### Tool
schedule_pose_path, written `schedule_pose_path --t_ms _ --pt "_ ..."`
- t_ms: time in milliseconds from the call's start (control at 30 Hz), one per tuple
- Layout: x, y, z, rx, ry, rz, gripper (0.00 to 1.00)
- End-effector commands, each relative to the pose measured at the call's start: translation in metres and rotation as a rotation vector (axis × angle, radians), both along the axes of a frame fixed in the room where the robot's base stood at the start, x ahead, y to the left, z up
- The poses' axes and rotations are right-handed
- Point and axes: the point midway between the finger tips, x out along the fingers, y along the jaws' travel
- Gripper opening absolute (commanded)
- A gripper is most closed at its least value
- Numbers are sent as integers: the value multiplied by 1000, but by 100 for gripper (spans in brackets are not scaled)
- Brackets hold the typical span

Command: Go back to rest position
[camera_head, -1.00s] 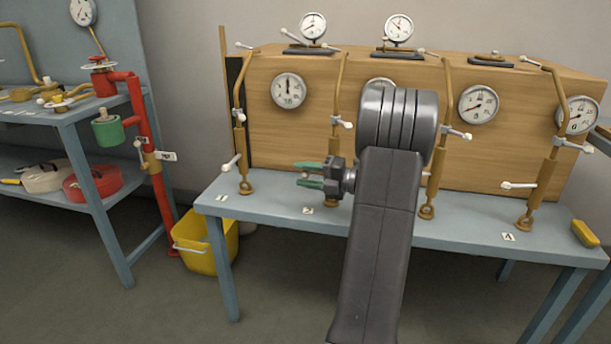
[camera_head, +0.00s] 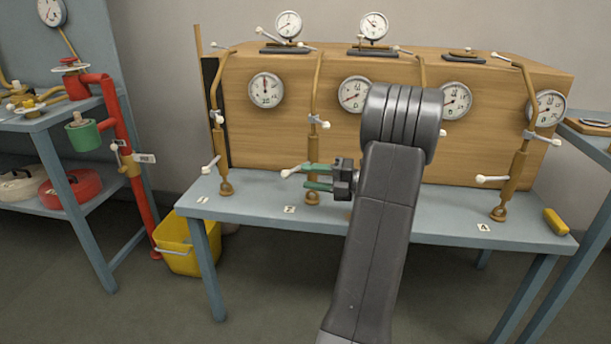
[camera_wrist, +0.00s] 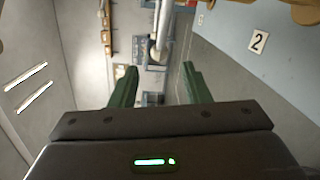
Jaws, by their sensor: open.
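My gripper (camera_head: 318,177) has two green fingers and points left, in front of the second brass pipe (camera_head: 314,150) in the head view. Its fingers are apart with nothing between them. In the wrist view the gripper (camera_wrist: 160,84) also shows open and empty, with the floor and far shelving beyond it. My dark arm hides the third pipe's lower part and the bench around it.
The blue-grey bench (camera_head: 250,215) carries a wooden panel (camera_head: 240,130) with gauges, pipes and white-handled valves. A yellow bucket (camera_head: 178,243) stands at its left leg. A yellow block (camera_head: 556,221) lies at its right end. A side table (camera_head: 25,125) with red piping stands left.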

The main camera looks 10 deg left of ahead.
Motion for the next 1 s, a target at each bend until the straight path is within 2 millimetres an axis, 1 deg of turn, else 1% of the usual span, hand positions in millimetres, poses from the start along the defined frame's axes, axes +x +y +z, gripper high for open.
schedule_pose_path --t_ms 233,333,467,700,800,1000 --pt "0 1 0 0 0 0 43" --pt "1 6 -1 0 0 2 43" --pt "2 22 -2 0 0 4 43" --pt "6 63 -4 0 -2 4 43" --pt "8 77 -4 0 -1 3 43" --pt "12 81 -2 1 -1 -61 43"
